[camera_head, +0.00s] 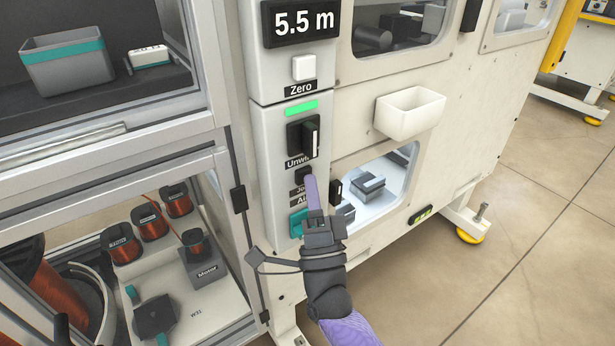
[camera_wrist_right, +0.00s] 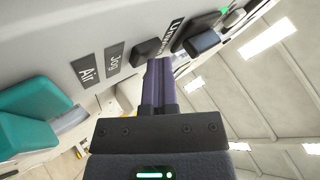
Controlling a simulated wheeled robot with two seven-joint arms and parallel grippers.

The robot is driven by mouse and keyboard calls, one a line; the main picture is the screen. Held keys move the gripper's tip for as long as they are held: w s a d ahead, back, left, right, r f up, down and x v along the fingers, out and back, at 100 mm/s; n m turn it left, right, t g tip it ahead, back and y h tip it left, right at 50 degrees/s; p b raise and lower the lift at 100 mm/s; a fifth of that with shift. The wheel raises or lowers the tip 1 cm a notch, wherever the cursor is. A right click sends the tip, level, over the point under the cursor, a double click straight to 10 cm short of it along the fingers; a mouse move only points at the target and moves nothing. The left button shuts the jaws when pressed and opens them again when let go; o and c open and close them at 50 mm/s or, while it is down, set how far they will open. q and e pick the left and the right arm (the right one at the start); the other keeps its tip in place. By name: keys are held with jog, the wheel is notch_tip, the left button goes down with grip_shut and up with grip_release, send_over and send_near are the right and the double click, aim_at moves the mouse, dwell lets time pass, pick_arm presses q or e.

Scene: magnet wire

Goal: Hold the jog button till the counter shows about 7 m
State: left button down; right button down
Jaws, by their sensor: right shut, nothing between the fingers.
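The counter (camera_head: 304,22) at the top of the control column reads 5.5 m. The dark jog button (camera_head: 302,176) sits low on the column, above its partly covered label; it also shows in the right wrist view (camera_wrist_right: 147,51). My right gripper (camera_head: 311,181) is shut and empty, its purple fingers pointing up at the button. In the right wrist view its fingertips (camera_wrist_right: 159,63) are right at the button's edge; I cannot tell whether they press it. My left gripper is not in view.
Above the button are a black selector switch (camera_head: 303,138) labelled Unwind, a lit green strip (camera_head: 301,108) and the white Zero button (camera_head: 304,67). A teal Air control (camera_head: 298,223) is below. A white bin (camera_head: 410,113) juts out to the right.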

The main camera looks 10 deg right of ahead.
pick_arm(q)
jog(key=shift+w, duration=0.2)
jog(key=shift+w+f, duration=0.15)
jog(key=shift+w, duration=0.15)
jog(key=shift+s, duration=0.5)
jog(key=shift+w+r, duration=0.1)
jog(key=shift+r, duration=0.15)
pick_arm(e)
jog(key=shift+s, duration=0.1)
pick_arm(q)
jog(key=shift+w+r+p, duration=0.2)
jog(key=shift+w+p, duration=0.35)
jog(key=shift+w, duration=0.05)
pick_arm(e)
jog(key=shift+s+d, duration=0.3)
jog(key=shift+s, duration=0.45)
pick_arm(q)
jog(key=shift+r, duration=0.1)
pick_arm(e)
jog(key=shift+s, duration=0.1)
